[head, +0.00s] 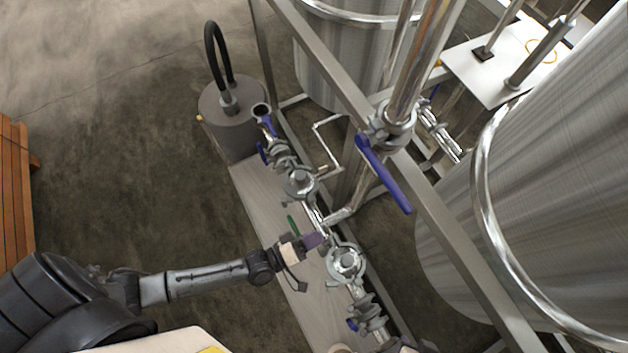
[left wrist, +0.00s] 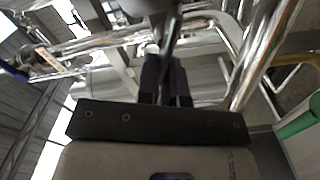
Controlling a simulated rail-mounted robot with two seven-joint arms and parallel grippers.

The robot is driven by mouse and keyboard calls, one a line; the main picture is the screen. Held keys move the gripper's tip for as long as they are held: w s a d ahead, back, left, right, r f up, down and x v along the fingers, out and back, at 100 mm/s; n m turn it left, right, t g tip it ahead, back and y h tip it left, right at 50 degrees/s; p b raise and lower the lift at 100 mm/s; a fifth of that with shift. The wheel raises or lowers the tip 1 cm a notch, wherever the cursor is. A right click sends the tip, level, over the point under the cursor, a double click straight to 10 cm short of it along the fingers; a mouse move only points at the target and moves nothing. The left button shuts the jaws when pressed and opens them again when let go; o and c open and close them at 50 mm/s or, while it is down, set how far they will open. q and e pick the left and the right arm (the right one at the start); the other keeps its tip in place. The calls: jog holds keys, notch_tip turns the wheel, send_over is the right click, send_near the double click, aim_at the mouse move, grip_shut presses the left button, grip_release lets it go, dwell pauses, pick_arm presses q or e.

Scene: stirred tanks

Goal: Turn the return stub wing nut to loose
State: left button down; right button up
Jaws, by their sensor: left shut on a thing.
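My left gripper (head: 316,240) reaches in from the left to the pipe run above the grey plinth, between two round clamped fittings. In the left wrist view its dark fingers (left wrist: 165,82) are close together on a narrow dark grey piece (left wrist: 171,38), which looks like the return stub wing nut. The fingers cover most of it in the head view, so I cannot tell how far it is turned. The clamped fitting (head: 346,262) is just right of the fingertips.
A blue-handled valve (head: 384,175) sits on the upright pipe at the frame rail. A grey cylinder with a black hose (head: 233,115) stands at the plinth's far end. Large steel tanks (head: 560,170) stand to the right. A green piece (head: 293,225) lies near my gripper.

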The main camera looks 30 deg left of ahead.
pick_arm(q)
jog(key=shift+f+n+b, duration=0.3)
jog(key=shift+n+b, duration=0.05)
jog(key=shift+n, duration=0.7)
jog(key=shift+f+n+b, duration=0.25)
jog(key=shift+n+b, duration=0.1)
jog(key=shift+n, duration=0.7)
jog(key=c, duration=1.5)
grip_release()
jog(key=shift+c, duration=0.2)
jog(key=v, duration=1.3)
jog(key=shift+s+a, duration=0.3)
